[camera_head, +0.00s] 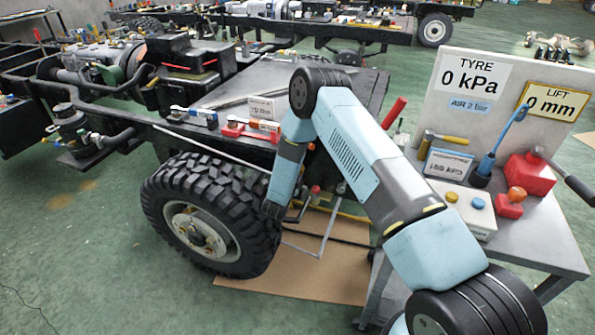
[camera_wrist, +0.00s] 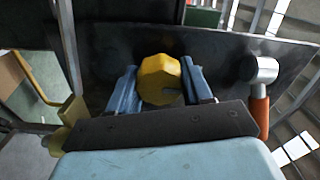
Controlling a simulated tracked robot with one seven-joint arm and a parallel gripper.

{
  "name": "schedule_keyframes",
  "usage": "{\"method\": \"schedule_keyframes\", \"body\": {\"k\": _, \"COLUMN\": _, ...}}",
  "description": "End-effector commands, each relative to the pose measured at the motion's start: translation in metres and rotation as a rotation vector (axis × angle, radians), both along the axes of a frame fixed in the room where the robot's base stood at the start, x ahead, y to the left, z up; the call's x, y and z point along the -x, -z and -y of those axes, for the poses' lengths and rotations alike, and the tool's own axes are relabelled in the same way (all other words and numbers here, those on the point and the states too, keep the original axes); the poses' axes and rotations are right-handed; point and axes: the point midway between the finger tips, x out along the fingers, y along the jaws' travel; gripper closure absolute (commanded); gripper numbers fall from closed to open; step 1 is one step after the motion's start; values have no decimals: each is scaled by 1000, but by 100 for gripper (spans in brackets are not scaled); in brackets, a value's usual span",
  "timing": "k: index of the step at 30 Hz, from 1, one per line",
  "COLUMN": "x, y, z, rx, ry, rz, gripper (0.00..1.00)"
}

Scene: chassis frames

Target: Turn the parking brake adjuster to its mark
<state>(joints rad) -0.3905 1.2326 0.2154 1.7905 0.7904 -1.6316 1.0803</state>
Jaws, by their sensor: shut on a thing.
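The yellow, many-sided adjuster knob (camera_wrist: 160,72) is in the middle of the wrist view, in front of a dark chassis plate. A small dark notch shows near its lower right. My gripper (camera_wrist: 159,80) has its two blue fingers on the left and right sides of the knob and is shut on it. I cannot make out a separate mark for the knob.
A hammer-shaped tool with an orange handle (camera_wrist: 260,112) is close to the right of my gripper. A yellow bent rod (camera_wrist: 38,78) is at the left. A grey bench (camera_head: 525,235) with tools and a gauge board (camera_head: 500,130) stands right of my arm.

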Motion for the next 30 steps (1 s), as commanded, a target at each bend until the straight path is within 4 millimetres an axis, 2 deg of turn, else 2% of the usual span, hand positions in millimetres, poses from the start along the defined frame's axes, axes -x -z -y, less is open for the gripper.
{"method": "schedule_keyframes", "body": {"k": 2, "x": 3, "y": 5, "z": 4, "rx": 5, "ry": 5, "rz": -11, "gripper": 81}}
{"method": "schedule_keyframes", "body": {"k": 3, "x": 3, "y": 5, "z": 4, "rx": 5, "ry": 5, "rz": -11, "gripper": 49}}
{"method": "schedule_keyframes", "body": {"k": 10, "x": 2, "y": 4, "z": 3, "rx": 4, "ry": 4, "rz": -8, "gripper": 27}}
{"method": "schedule_keyframes", "body": {"k": 20, "x": 4, "y": 2, "z": 0, "rx": 3, "ry": 2, "rz": -5, "gripper": 25}}
{"method": "schedule_keyframes", "body": {"k": 26, "x": 27, "y": 2, "z": -9, "rx": 3, "ry": -1, "rz": -6, "gripper": 25}}
{"method": "schedule_keyframes", "body": {"k": 30, "x": 53, "y": 3, "z": -18, "rx": 4, "ry": -1, "rz": -7, "gripper": 25}}
